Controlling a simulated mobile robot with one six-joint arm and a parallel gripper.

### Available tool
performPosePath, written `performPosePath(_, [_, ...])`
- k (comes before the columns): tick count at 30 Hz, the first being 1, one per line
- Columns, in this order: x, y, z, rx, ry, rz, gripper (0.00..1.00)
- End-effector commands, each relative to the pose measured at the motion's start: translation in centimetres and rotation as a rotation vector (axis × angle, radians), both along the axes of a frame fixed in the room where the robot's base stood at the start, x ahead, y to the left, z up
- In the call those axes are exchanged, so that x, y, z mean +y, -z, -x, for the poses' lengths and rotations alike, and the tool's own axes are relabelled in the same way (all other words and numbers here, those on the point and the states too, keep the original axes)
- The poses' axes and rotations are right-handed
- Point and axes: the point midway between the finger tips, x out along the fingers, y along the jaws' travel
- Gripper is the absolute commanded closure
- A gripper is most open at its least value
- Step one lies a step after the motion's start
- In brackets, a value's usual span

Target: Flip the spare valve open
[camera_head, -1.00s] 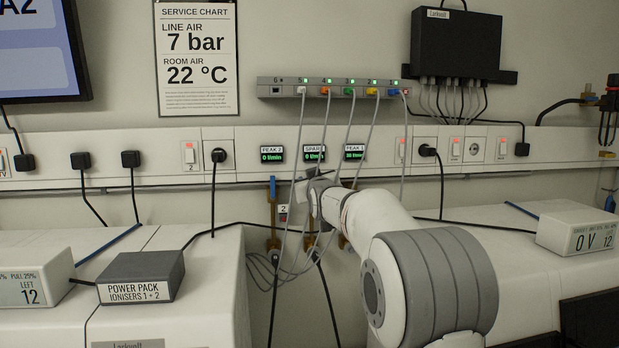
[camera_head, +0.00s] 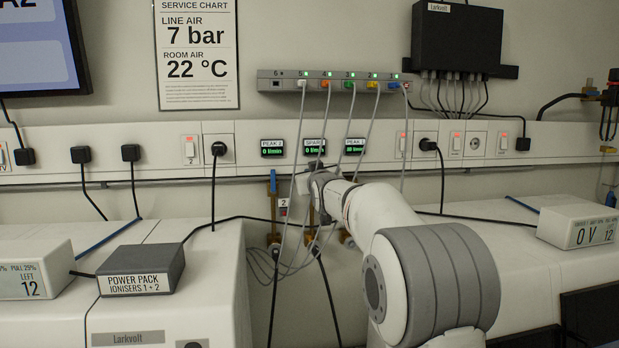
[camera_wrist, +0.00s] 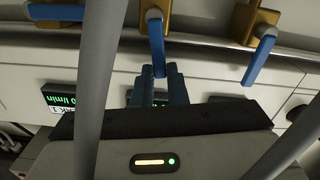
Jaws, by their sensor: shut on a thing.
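The wrist view looks upside down. The spare valve's blue handle (camera_wrist: 156,43) hangs from its brass body (camera_wrist: 157,12) at the top middle, pointing down the picture to my fingers. My gripper (camera_wrist: 161,72) is shut on the handle's tip, one blue finger on each side. In the head view my gripper (camera_head: 320,182) is at the wall below the SPARE display (camera_head: 315,146), which reads 0 l/min.
A valve with a blue handle stands on the left (camera_head: 273,186); it shows at right in the wrist view (camera_wrist: 259,58). Another blue handle (camera_wrist: 57,12) is at top left. Grey cables (camera_head: 297,150) hang across my wrist. A power pack (camera_head: 142,270) sits on the left bench.

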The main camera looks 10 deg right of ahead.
Motion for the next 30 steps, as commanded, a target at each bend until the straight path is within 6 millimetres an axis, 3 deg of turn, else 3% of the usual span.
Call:
performPosePath(9, [-1.1,-0.1,0.0,0.001,0.002,-0.179,1.00])
performPosePath(21, [-1.2,0.0,0.0,0.001,0.002,-0.204,1.00])
performPosePath(22, [-1.2,0.0,0.0,0.001,0.002,-0.203,0.85])
performPosePath(30, [-1.2,-0.1,0.0,0.000,0.002,-0.202,0.65])
